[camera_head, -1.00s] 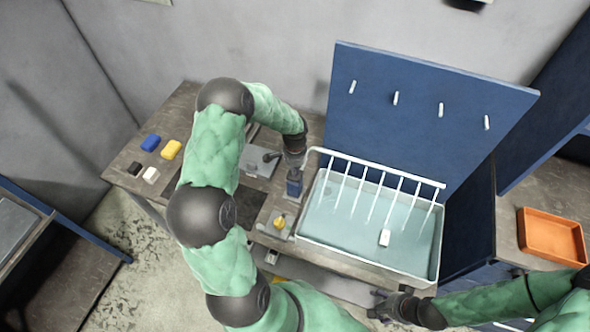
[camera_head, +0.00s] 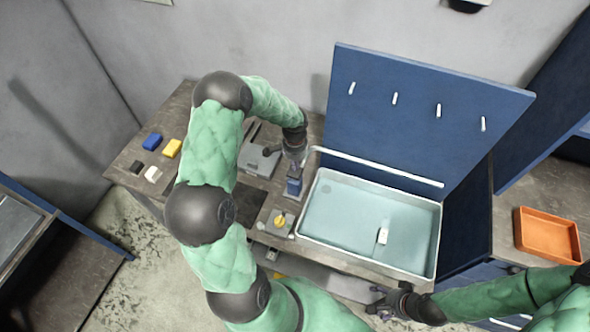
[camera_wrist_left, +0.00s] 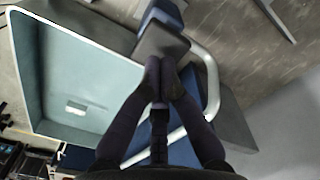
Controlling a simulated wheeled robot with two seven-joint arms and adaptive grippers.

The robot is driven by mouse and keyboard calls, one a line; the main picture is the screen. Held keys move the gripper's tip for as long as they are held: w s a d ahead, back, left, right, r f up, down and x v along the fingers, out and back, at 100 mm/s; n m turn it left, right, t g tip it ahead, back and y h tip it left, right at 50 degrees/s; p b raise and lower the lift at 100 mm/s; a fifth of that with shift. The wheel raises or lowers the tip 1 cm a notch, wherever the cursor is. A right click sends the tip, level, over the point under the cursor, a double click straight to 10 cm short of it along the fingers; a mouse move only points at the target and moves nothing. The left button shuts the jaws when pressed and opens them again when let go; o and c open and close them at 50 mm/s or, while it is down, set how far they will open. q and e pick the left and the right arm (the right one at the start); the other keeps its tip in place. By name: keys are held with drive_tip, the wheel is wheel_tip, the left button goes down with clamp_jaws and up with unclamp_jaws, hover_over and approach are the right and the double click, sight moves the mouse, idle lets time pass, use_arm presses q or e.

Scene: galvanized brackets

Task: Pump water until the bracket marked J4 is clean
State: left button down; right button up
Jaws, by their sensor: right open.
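A small pale piece, seemingly the bracket (camera_head: 383,236), lies in the pale teal wash basin (camera_head: 335,215); it also shows in the left wrist view (camera_wrist_left: 76,108). No J4 mark can be read. A white spray pipe (camera_head: 385,168) runs along the basin's back edge, with no water falling from it. The blue pump (camera_head: 294,188) stands left of the basin. My left gripper (camera_head: 294,164) is shut above the pump, its fingertips together at the pump's dark flat top (camera_wrist_left: 162,40); whether they touch it is unclear. My right gripper (camera_head: 378,302) is open and empty in front of the basin.
A blue panel with several white pegs (camera_head: 394,98) rises behind the basin. A yellow knob (camera_head: 280,220) sits beside the pump, a grey box (camera_head: 260,162) behind it. Blue and yellow blocks (camera_head: 172,149) lie at the bench's left. An orange tray (camera_head: 546,235) stands at right.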

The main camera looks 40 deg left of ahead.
use_arm(q)
wheel_tip(320, 180, up, 6)
drive_tip(key=p, duration=0.3)
idle(0.3)
idle(0.5)
